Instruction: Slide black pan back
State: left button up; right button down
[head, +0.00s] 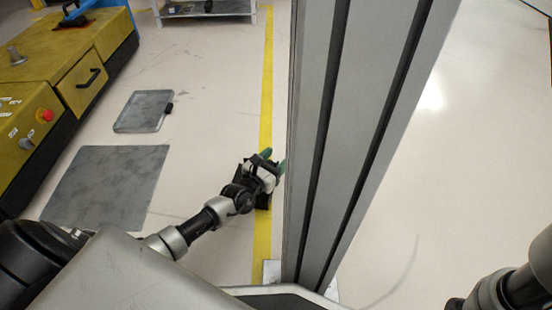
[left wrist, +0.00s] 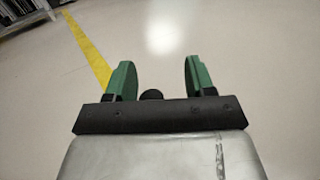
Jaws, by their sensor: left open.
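No thing that is plainly a black pan shows in either view. In the head view a flat grey tray (head: 144,112) with a small black knob on its right side lies on the floor, and a larger dark grey plate (head: 106,188) lies in front of it. My left gripper (head: 275,157) is to the right of both, over the yellow line and close to a grey column. In the left wrist view its green fingers (left wrist: 157,80) are apart, with nothing held between them. A small black round part shows at their base. Only part of my right arm shows at lower right; its gripper is outside the view.
A yellow module (head: 60,60) with a black-handled drawer (head: 83,84) and red button stands at upper left. A low rack (head: 205,12) is at the top. A yellow floor line (head: 266,80) runs past my left gripper. The floor at right is clear.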

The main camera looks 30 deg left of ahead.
pick_arm(q)
jog(key=s+a+p, duration=0.1)
jog(key=s+p, duration=0.3)
jog(key=s, duration=0.6)
jog(key=shift+s+a+p, duration=0.2)
jog(key=shift+a+p, duration=0.1)
jog(key=shift+p, duration=0.05)
